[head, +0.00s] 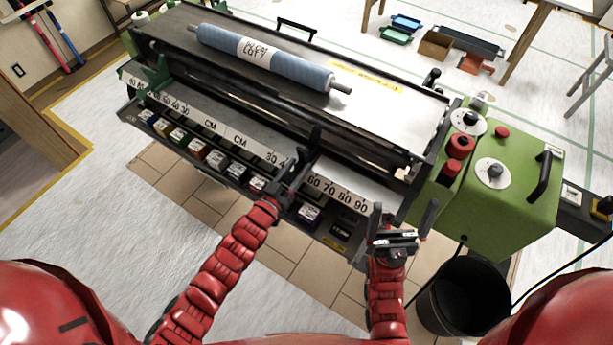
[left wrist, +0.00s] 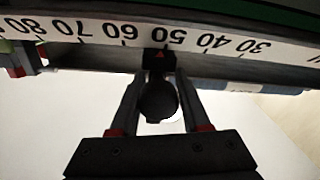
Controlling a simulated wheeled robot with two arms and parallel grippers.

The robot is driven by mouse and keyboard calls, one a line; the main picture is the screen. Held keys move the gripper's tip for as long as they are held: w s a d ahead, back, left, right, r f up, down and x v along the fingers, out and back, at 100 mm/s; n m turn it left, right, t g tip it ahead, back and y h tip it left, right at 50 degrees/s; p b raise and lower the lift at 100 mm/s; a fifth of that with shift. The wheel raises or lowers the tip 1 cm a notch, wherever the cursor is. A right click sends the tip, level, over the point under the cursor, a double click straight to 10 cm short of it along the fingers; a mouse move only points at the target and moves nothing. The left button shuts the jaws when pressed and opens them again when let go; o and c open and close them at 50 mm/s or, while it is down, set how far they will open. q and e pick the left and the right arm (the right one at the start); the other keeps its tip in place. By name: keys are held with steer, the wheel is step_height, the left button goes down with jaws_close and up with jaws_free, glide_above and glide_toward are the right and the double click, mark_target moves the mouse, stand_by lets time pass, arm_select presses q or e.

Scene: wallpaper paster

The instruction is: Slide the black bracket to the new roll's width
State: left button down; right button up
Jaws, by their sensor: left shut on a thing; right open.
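The black bracket (head: 311,140) stands upright at the front edge of the machine, by the number scale (head: 190,108). In the left wrist view its black pointer with a red triangle (left wrist: 159,58) sits close to the 50 mark. My left gripper (head: 288,188) is shut on the bracket's round black knob (left wrist: 158,101), with one finger on each side. The blue patterned roll (head: 290,66) lies on top of the machine, with handwriting on a white label. My right gripper (head: 403,222) is open and empty near the scale's 90 end.
A green control box (head: 512,205) with red knobs adjoins the machine's right end. A black bin (head: 465,295) stands on the floor below it. A green bracket (head: 155,75) is at the scale's left end.

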arm_select(q)
steer(key=shift+w+a, duration=0.15)
steer(key=shift+a, duration=0.15)
steer(key=shift+c, duration=2.2)
jaws_free()
steer(key=b+v, duration=0.1)
steer(key=v, duration=1.6)
steer(key=shift+s+b, duration=0.25)
steer(key=shift+b, duration=0.15)
